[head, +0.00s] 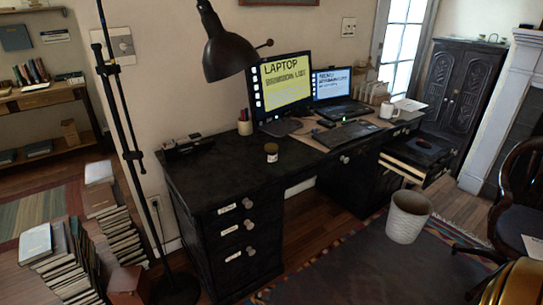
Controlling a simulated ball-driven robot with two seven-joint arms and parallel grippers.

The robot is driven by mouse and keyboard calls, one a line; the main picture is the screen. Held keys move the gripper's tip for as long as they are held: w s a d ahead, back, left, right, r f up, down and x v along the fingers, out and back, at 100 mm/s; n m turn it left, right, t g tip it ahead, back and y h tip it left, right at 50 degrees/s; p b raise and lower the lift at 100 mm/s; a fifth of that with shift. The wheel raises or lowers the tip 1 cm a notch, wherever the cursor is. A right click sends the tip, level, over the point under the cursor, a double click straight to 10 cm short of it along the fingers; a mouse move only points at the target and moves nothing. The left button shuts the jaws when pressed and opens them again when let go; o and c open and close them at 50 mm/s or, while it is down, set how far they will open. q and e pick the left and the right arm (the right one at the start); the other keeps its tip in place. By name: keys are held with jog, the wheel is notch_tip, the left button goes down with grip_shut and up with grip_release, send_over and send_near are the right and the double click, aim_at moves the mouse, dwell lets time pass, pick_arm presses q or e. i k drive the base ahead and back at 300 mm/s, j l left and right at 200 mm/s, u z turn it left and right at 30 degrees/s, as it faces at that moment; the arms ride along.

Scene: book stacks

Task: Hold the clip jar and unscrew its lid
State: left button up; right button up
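A small jar (271,154) stands upright on the black desk (225,175), near its front edge and left of the middle. Nothing touches the jar. Neither of my grippers is in view.
A floor lamp's dark shade (228,55) hangs above the desk's left part. A monitor (281,85), a laptop (333,86) and a white mug (389,110) stand farther back. Book stacks (101,190) are at left; a waste bin (408,217) and a chair (520,190) are at right.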

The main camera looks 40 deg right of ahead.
aim_at(270, 158)
jog(key=l+u, duration=0.4)
jog(key=l, duration=2.2)
